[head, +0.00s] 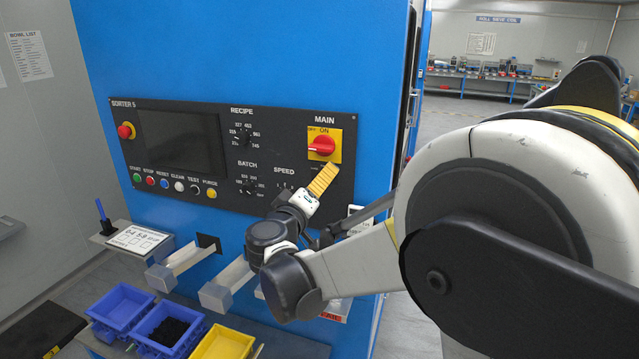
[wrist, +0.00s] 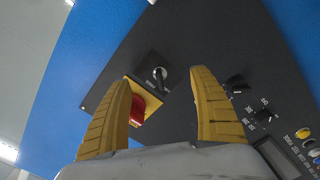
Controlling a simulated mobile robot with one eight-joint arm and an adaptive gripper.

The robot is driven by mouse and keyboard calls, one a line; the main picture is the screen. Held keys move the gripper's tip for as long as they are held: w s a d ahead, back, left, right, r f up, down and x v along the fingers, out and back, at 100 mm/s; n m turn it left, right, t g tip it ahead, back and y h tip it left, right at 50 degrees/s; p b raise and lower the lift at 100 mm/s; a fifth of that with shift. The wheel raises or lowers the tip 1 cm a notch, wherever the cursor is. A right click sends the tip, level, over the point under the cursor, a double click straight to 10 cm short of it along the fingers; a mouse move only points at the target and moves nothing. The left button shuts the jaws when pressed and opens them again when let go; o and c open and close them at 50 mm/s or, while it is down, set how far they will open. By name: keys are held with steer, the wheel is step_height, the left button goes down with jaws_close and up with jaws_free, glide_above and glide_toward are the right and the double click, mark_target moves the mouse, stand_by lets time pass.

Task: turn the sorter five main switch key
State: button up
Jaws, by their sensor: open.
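The sorter five panel (head: 215,180) is black on a blue cabinet. At its upper right, the main switch (head: 322,146) is a red knob on a yellow plate. It also shows in the wrist view (wrist: 137,108), partly behind the left finger. A small round, key-like fitting (wrist: 159,74) on a dark square plate appears between the fingertips in the wrist view; I cannot tell its turn position. In the head view my gripper hides that spot. My gripper (head: 331,168) is just below the red knob, its yellow fingers spread and empty in the wrist view (wrist: 163,78).
Recipe (head: 244,134) and batch (head: 249,187) dials and a row of buttons lie left of my gripper. A red stop button (head: 126,131) is at far left. Chutes and blue bins (head: 122,305) and a yellow bin (head: 222,345) stand below.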

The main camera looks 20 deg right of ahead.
steer(key=v, duration=0.6)
stand_by(0.3)
steer(key=s+d+f+m+g+y+b, duration=0.2)
steer(key=s+d+f+g+y+b, duration=0.45)
steer(key=s+f, duration=0.8)
steer(key=s+a+f+m+y+b, duration=0.1)
steer(key=s+a+f+y+b, duration=0.3)
steer(key=s+f, duration=0.5)
steer(key=s+g+b, duration=0.1)
steer(key=s, duration=0.2)
steer(key=shift+s+a+f, duration=0.2)
steer(key=shift+s, duration=0.05)
steer(key=shift+w, duration=0.1)
